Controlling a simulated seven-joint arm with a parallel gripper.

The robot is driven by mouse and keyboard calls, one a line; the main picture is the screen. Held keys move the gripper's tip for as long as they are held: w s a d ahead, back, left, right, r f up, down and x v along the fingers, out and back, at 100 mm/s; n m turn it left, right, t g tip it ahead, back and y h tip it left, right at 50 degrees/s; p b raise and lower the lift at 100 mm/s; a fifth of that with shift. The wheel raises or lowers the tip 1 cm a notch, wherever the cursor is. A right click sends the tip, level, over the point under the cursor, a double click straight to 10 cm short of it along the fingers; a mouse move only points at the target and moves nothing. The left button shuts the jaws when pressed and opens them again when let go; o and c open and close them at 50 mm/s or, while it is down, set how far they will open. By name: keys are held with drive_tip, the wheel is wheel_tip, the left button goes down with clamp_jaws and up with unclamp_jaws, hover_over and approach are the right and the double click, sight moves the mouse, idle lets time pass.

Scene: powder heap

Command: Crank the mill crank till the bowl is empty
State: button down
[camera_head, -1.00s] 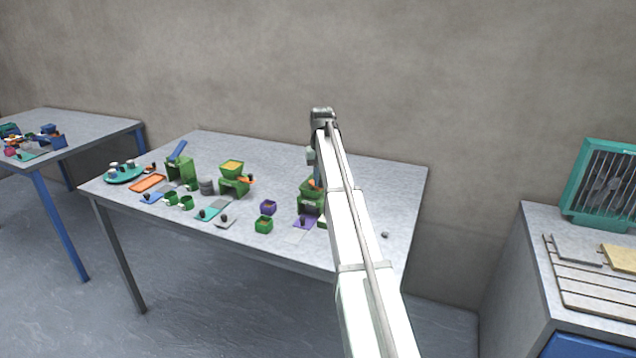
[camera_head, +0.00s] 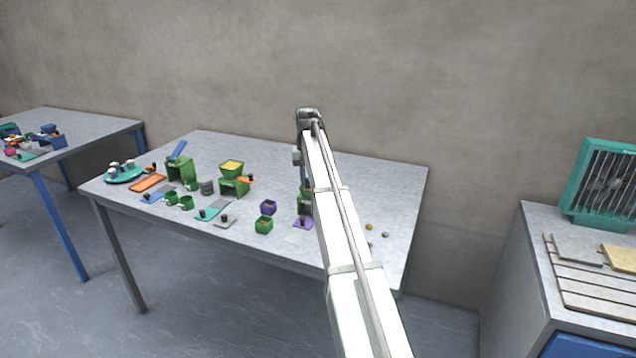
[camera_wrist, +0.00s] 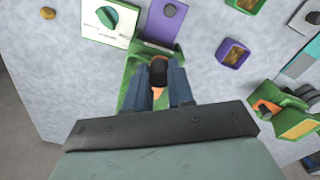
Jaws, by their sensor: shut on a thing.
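In the wrist view, my gripper (camera_wrist: 160,80) is shut on the crank's black knob (camera_wrist: 158,68), with a finger on each side. A bit of orange crank (camera_wrist: 156,92) shows between the fingers. The green mill (camera_wrist: 134,76) lies beneath; my gripper hides most of it. In the head view, my arm covers most of this mill (camera_head: 304,203). Its bowl and what is in it are hidden now.
A second green mill (camera_head: 234,187) with yellow powder on top stands left. Near the held mill are a purple plate (camera_wrist: 163,26), a white card with a green dial (camera_wrist: 110,22), and small purple (camera_head: 267,207) and green (camera_head: 264,225) boxes. The table's right side is mostly clear.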

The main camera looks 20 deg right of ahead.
drive_tip(key=shift+w+a, duration=0.15)
drive_tip(key=shift+w, duration=0.1)
drive_tip(key=shift+w+a, duration=0.35)
drive_tip(key=shift+w, duration=1.4)
drive_tip(key=shift+w+d, duration=0.3)
drive_tip(key=shift+w, duration=0.55)
drive_tip(key=shift+w+d, duration=0.6)
drive_tip(key=shift+d, duration=0.05)
drive_tip(key=shift+d, duration=0.1)
